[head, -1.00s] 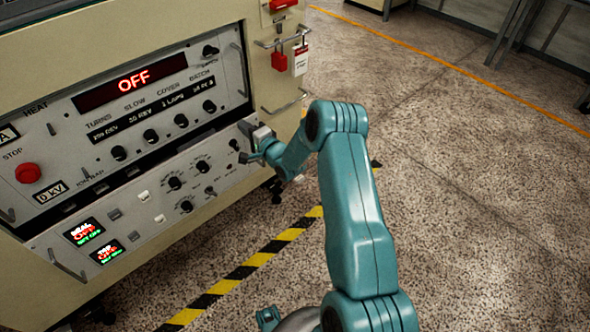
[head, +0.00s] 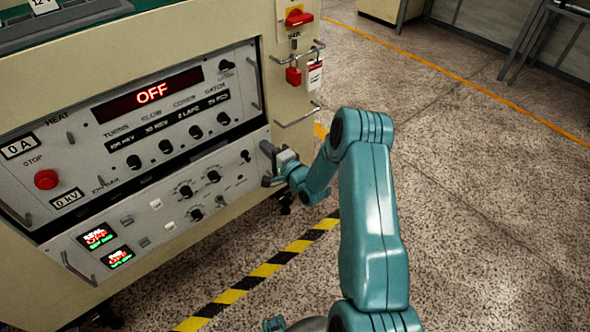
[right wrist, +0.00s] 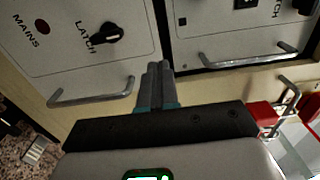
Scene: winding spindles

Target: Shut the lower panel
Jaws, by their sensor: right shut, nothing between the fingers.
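The lower panel (head: 158,226) is a pale grey front with knobs, switches and two small lit displays, set in the beige cabinet under the upper panel. A dark strip shows between the two panels. My right gripper (head: 267,180) is at the lower panel's right end. In the right wrist view its fingers (right wrist: 158,78) are together and empty, beside the seam between the panels. The lower panel's latch knob (right wrist: 107,33) and metal handle (right wrist: 92,91) show left of them; I cannot tell whether the fingers touch the panel. My left gripper is not in view.
The upper panel (head: 150,125) has an OFF display, knobs and a red stop button (head: 46,179). Red padlock (head: 293,76), tag and rails are on the cabinet's right side. Yellow-black tape (head: 265,270) marks the floor; open floor lies at right.

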